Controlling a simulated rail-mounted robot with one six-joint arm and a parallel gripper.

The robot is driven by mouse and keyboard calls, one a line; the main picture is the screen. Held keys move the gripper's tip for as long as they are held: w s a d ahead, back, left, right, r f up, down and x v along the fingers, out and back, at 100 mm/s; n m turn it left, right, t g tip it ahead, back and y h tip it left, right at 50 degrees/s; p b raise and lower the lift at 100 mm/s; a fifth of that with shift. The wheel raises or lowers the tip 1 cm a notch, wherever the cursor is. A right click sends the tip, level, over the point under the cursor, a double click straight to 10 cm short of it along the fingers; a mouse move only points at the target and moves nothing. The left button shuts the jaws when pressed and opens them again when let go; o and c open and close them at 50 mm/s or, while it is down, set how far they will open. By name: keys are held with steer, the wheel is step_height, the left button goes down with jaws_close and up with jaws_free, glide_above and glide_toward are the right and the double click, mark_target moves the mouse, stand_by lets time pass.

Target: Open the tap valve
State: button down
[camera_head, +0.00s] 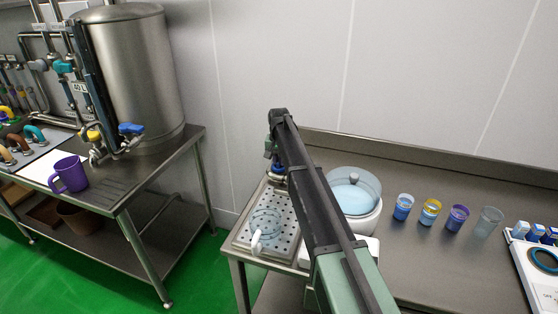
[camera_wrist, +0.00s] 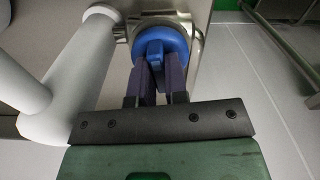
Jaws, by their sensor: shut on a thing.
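The tap valve's blue handle (camera_wrist: 162,38) shows at the top of the wrist view, with a metal fitting beside it. My gripper (camera_wrist: 158,68) is shut on this handle, its two dark fingers on either side of its middle tab. In the head view, a blue part (camera_head: 278,169) shows under the end of my arm, above the perforated drip tray (camera_head: 240,240). My arm hides most of the tap there, and I cannot tell how far the valve is turned.
A clear jug (camera_head: 266,222) with a white handle stands on the tray. A steel tank (camera_head: 140,75) with another blue valve (camera_head: 131,128) and a purple mug (camera_head: 70,174) are left.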

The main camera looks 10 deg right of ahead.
steer(key=n, duration=0.2)
steer(key=shift+n, duration=0.4)
steer(key=c, duration=1.1)
jaws_free()
steer(key=shift+c, duration=0.2)
step_height(320, 180, up, 11)
steer(key=p, duration=1.1)
steer(key=shift+o, duration=0.4)
steer(key=shift+f, duration=0.1)
